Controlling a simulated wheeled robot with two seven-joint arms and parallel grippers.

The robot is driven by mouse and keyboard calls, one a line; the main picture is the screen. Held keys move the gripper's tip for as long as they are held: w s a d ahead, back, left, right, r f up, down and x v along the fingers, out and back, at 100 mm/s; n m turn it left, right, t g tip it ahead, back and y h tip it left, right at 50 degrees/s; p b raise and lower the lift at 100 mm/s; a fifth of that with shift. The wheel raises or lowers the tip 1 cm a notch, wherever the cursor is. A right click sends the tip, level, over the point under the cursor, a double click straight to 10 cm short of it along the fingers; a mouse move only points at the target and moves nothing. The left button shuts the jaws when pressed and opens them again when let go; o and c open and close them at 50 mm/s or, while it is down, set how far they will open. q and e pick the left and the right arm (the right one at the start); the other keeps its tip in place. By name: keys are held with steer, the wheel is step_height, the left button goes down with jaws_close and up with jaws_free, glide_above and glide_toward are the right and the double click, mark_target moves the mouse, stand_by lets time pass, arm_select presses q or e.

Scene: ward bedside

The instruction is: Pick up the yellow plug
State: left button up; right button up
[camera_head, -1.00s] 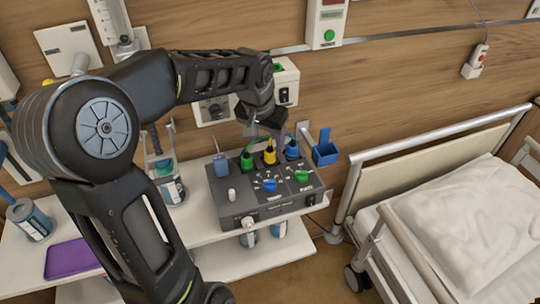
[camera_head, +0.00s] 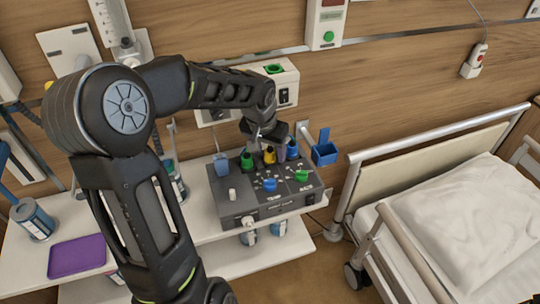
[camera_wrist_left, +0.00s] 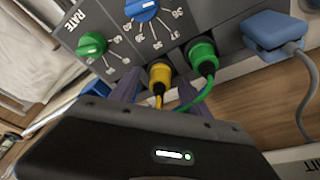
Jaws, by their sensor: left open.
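The yellow plug (camera_head: 269,156) stands in the top of the grey control box (camera_head: 240,206), between a green plug (camera_head: 247,161) and a blue plug (camera_head: 292,149). In the left wrist view the yellow plug (camera_wrist_left: 160,76) has its cord running back under my gripper body. My left gripper (camera_head: 268,148) is open above the box. In the left wrist view its two fingers (camera_wrist_left: 158,88) are on either side of the yellow plug, with the green plug (camera_wrist_left: 203,55) just outside one finger. I cannot tell whether a finger touches the plug. My right gripper is not in view.
The box stands on a white shelf (camera_head: 205,226) against the wood wall. A blue holder (camera_head: 325,153) sits just right of the box. A bed with a rail (camera_head: 440,135) is at the right. A purple tray (camera_head: 77,256) and a canister (camera_head: 33,219) are at the left.

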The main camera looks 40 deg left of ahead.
mark_target(269, 147)
arm_select(q)
jaws_close()
stand_by(0.5)
steer(key=shift+r, duration=0.1)
step_height(269, 147, up, 10)
steer(key=shift+f+b, duration=0.1)
steer(key=shift+b, duration=0.45)
stand_by(0.6)
